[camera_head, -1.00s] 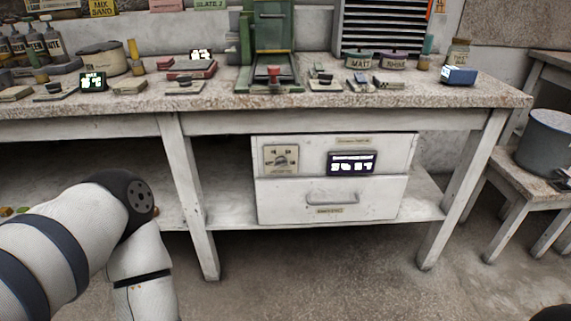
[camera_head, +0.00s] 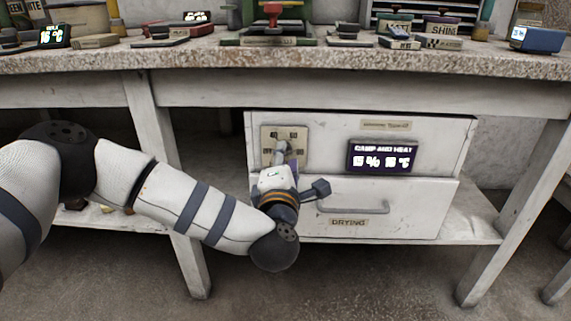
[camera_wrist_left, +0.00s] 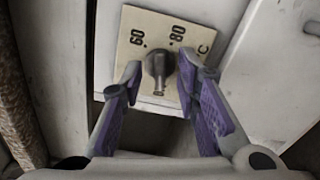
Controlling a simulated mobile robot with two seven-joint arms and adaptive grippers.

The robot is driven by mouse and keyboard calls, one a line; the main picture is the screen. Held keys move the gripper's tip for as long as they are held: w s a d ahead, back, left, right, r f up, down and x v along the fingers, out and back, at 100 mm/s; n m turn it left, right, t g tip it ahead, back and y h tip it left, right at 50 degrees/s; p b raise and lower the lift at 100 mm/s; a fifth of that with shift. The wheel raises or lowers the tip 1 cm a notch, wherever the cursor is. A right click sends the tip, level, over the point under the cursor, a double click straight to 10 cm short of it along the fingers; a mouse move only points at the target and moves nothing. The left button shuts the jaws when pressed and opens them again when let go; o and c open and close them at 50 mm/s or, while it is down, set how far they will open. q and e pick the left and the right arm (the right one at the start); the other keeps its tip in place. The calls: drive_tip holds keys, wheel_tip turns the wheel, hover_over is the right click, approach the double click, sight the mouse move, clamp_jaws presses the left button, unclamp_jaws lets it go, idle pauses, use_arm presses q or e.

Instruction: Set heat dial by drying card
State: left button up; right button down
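The heat dial is a dark knob (camera_wrist_left: 160,68) on a cream scale plate (camera_head: 270,133) on the white cabinet under the bench. In the left wrist view the marks 60, 80 and °C show, and the knob's narrow end points toward my palm. My left gripper (camera_wrist_left: 163,84) is open, with one purple-padded finger on each side of the knob; gaps show on both sides. In the head view my left gripper (camera_head: 282,163) reaches the plate and hides its lower middle. My right gripper is out of view. I cannot make out a drying card.
Below is a drawer (camera_head: 410,208) with a bar handle and a DRYING label (camera_head: 348,222). The bench top (camera_head: 350,59) overhangs above, and a bench leg (camera_head: 165,170) stands left, behind my arm.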

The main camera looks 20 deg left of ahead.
use_arm(q)
drive_tip(key=shift+w+a, duration=0.1)
drive_tip(key=shift+w, duration=0.3)
clamp_jaws()
drive_tip(key=shift+r, duration=0.1)
